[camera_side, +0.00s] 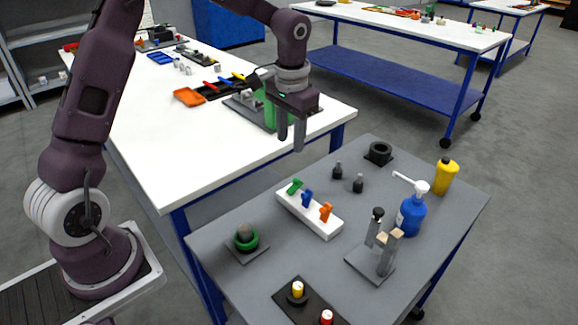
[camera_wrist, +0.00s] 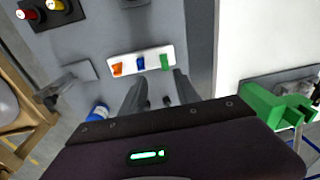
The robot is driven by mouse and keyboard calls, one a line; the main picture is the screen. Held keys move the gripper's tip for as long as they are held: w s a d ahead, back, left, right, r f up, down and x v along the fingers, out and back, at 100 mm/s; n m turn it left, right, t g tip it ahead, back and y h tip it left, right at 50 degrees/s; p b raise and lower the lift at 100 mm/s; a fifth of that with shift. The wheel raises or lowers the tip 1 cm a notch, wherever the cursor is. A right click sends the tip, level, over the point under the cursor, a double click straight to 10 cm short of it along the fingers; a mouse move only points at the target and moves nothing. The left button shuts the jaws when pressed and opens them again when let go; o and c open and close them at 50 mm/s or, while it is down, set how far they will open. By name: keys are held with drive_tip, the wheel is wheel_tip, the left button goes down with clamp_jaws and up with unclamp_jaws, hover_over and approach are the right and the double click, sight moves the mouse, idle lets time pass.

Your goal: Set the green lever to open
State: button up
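The green lever (camera_side: 295,187) sits at the far end of a white block (camera_side: 318,222) on the grey table. A blue lever (camera_side: 306,199) and an orange lever (camera_side: 326,212) stand beside it in a row. In the wrist view the green lever (camera_wrist: 164,62) is at the right end of the block (camera_wrist: 149,68). My gripper (camera_side: 292,148) hangs above and behind the block, fingers pointing down, apart and empty. In the wrist view its fingertips (camera_wrist: 160,76) lie on either side of the green lever in the picture, with height between them and it.
The grey table also holds a green ring with a ball (camera_side: 246,238), a blue pump bottle (camera_side: 411,215), a yellow bottle (camera_side: 446,177), small dark pegs (camera_side: 338,171) and a metal stand (camera_side: 372,262). A white table (camera_side: 190,150) with a green part (camera_wrist: 275,108) is alongside.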

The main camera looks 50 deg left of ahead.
hover_over(296, 179)
drive_tip(key=shift+g+h, duration=0.3)
drive_tip(key=shift+h, duration=0.1)
wheel_tip(296, 179, down, 8)
drive_tip(key=shift+s+r, duration=0.1)
wheel_tip(296, 179, down, 7)
drive_tip(key=shift+f, duration=0.1)
clamp_jaws()
